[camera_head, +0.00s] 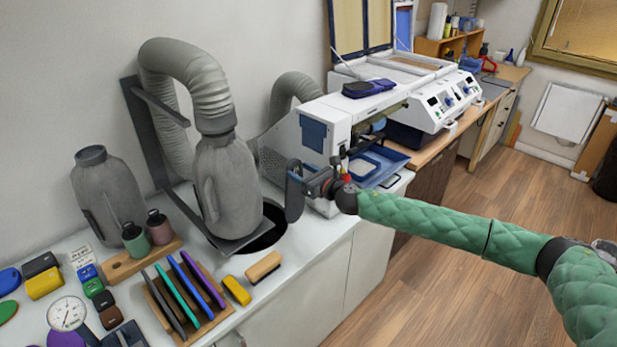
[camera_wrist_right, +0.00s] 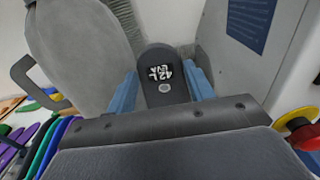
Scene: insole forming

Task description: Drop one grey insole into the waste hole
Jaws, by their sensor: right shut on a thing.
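A dark grey insole marked "42L EVA" (camera_wrist_right: 163,76) stands between the two blue fingers of my right gripper (camera_wrist_right: 161,92), which is shut on it. In the head view the insole (camera_head: 294,199) hangs upright from the right gripper (camera_head: 297,172), near the right edge of the dark round waste hole (camera_head: 273,227) in the white counter. The insole looks above the counter; its exact height is hard to tell. The grey bottle-shaped vessel and its base plate partly hide the hole. The hole cannot be made out in the wrist view. My left gripper is not in view.
The grey vessel (camera_head: 229,185) with its ribbed hose stands just left of the hole. A white machine (camera_head: 318,128) with a blue tray stands close behind the gripper. A wooden rack (camera_head: 219,317) of coloured insoles and a brush (camera_head: 263,267) lie in front.

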